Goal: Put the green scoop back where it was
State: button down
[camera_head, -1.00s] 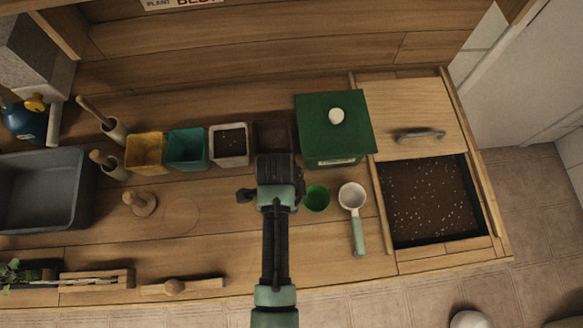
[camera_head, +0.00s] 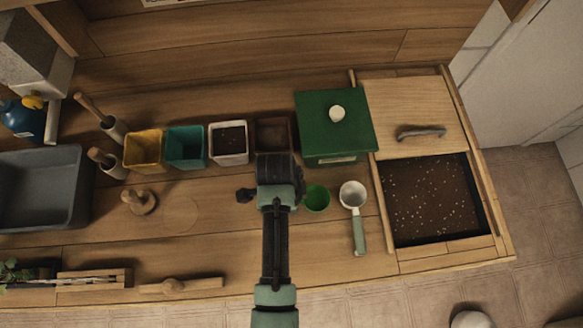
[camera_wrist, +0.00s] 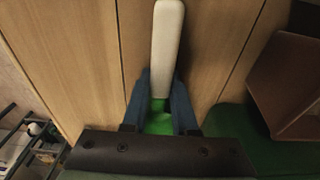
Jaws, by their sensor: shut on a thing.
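The green scoop shows its round green bowl (camera_head: 316,198) just right of my gripper (camera_head: 278,185) in the head view, low over or on the counter. In the wrist view its pale handle (camera_wrist: 168,45) stretches away past the fingers, and a green part (camera_wrist: 158,122) shows between them. My gripper (camera_wrist: 160,90) is shut on the green scoop near where the handle meets the green. In the head view my gripper and arm hide the handle. Whether the scoop touches the counter cannot be told.
A white scoop (camera_head: 353,195) with a green handle lies just right of the green bowl. A green lidded box (camera_head: 335,145) and a brown pot (camera_head: 273,136) stand behind. A soil bin (camera_head: 488,185) is at right. Bare counter (camera_head: 215,225) lies to the left.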

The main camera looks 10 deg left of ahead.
jog(key=shift+s+f, duration=0.15)
jog(key=shift+f, duration=0.2)
